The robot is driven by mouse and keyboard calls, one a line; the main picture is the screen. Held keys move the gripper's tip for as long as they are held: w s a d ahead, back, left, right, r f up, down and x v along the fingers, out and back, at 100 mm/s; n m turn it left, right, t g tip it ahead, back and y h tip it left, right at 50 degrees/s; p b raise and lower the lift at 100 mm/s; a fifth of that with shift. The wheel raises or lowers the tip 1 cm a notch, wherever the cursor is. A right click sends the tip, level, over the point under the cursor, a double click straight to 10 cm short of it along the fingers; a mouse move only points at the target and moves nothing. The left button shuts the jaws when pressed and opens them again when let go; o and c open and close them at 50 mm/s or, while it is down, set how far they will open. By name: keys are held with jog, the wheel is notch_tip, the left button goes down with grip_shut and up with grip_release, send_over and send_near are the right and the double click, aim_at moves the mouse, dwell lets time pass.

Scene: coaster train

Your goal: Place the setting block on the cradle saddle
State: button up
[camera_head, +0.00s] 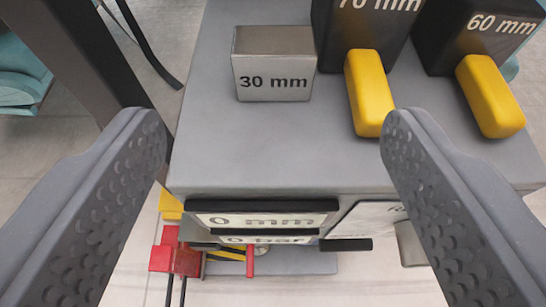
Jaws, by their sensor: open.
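A small metallic block marked "30 mm" (273,76) stands on a grey bench top (255,145), left of two dark blocks. One dark block is marked "70 mm" (345,32) and has a yellow bar (369,90) on its front. The other is marked "60 mm" (455,50) and has a similar yellow bar (490,97). Which block is the setting block is not marked. I cannot make out a cradle saddle. My gripper (272,128) is open and empty, its fingers wide apart on either side of the picture, with the 30 mm block beyond the gap.
A red fitting with cables (177,257) is low at left. A dark post (85,60) rises at left.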

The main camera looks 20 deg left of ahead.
jog(key=shift+b+v, duration=1.7)
jog(key=shift+v, duration=0.05)
